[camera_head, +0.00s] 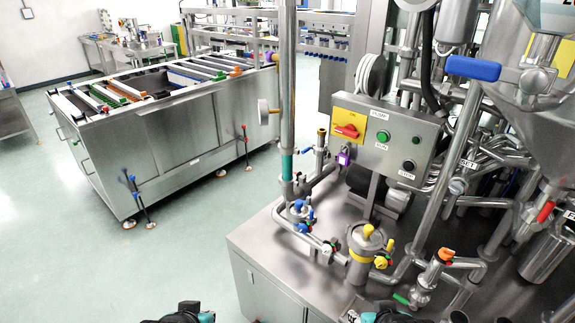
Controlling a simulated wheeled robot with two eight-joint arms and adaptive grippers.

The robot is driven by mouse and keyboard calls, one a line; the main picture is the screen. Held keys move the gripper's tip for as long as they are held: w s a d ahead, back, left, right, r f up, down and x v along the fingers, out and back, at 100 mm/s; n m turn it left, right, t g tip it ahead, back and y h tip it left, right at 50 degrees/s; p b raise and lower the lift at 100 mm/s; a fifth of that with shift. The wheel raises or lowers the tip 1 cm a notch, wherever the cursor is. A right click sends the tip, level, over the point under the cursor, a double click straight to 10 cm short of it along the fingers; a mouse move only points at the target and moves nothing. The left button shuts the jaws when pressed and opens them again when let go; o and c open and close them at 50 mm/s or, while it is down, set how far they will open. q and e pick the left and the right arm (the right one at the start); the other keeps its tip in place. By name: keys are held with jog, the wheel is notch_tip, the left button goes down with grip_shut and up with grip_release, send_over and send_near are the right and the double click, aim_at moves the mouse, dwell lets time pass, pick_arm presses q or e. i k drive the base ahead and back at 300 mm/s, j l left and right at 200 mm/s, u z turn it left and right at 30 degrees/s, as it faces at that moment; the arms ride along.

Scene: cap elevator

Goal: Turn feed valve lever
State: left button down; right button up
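Several valve levers show on the steel machine at the right. A red lever (545,211) sits lower at the right edge, and a green lever (401,299) is low near the front. The small labels are too hard to read to tell which is the feed valve lever.
A control box (408,160) with a red switch (347,131) and buttons stands in mid-view. A filter housing (366,245) and pipes crowd the steel deck (265,243). A steel conveyor cabinet (180,135) stands at the left. The floor (60,250) in front is clear.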

aim_at(535, 225)
jog(key=z, duration=1.75)
